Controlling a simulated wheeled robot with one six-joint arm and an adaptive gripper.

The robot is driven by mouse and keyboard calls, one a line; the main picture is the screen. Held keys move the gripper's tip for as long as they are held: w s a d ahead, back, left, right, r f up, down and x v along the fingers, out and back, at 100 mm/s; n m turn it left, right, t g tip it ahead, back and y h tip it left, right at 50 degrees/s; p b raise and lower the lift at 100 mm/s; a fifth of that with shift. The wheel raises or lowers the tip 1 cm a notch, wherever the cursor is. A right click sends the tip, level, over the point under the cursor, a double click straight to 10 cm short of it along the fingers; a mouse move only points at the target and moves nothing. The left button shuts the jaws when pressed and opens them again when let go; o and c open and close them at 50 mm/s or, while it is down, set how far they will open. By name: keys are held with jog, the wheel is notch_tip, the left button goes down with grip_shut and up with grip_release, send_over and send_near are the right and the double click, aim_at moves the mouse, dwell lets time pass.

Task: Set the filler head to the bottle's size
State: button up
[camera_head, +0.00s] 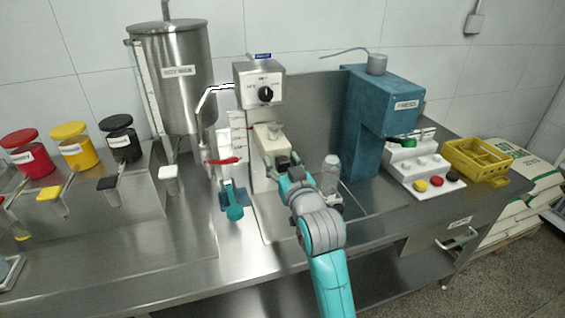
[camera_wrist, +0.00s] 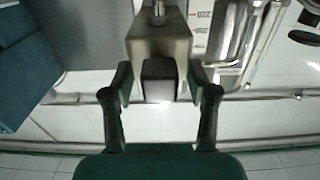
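The filler head (camera_head: 268,132) is a beige block on the front of the white filling machine (camera_head: 259,85), which has a black dial. In the wrist view the filler head (camera_wrist: 158,42) is at top middle, with a dark square knob (camera_wrist: 159,80) facing me. My gripper (camera_head: 283,165) is in front of the head. In the wrist view my gripper (camera_wrist: 159,84) is open, one finger on each side of the knob. Gaps show between fingers and knob. A clear bottle (camera_head: 330,177) stands upright, right of my gripper; its base is partly hidden by my arm.
A steel tank (camera_head: 176,80) and a red-handled valve (camera_head: 222,161) are left of the machine. A blue machine (camera_head: 379,115) stands right of the bottle. A scale strip (camera_wrist: 203,17) shows beside the head. The front counter at left (camera_head: 150,265) is clear.

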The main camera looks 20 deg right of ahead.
jog(key=s, duration=1.2)
dwell(0.4)
jog(key=s+f+g, duration=0.2)
jog(key=s+f, duration=1.6)
jog(key=f, duration=0.1)
jog(key=s+f+g, duration=0.1)
jog(key=s+f, duration=0.2)
jog(key=s, duration=2.1)
jog(key=shift+f, duration=0.15)
